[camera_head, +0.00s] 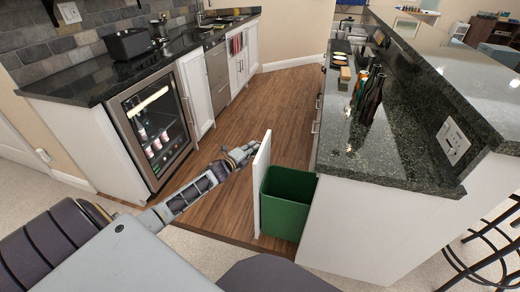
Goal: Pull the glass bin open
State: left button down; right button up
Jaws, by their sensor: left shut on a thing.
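The glass bin is a pull-out in the end of the island, with a white front panel (263,190) and a green bin (287,203) behind it. The panel stands well out from the cabinet, and the green bin shows between them. My left gripper (245,153) comes in from the left and is at the outer face of the panel, near its top edge. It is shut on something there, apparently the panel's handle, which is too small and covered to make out. My right gripper is not in view.
A drinks fridge (155,130) and white cabinets (196,92) line the left side. The wooden floor (240,115) between is clear. A stool (480,250) stands at the right.

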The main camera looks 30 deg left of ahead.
pick_arm(q)
jog(key=shift+s+a, duration=0.15)
jog(key=shift+a, duration=0.3)
jog(key=c, duration=1.8)
grip_release()
jog(key=shift+s, duration=0.1)
jog(key=shift+s+a+r, duration=0.15)
jog(key=shift+s+a, duration=0.05)
jog(key=shift+s, duration=1.75)
jog(key=shift+s+a+r, duration=0.1)
jog(key=shift+s+a, duration=0.1)
jog(key=shift+s, duration=1.7)
jog(key=shift+s+a+r, duration=0.15)
jog(key=shift+s+a, duration=0.05)
jog(key=shift+s, duration=1.75)
jog(key=shift+s, duration=0.1)
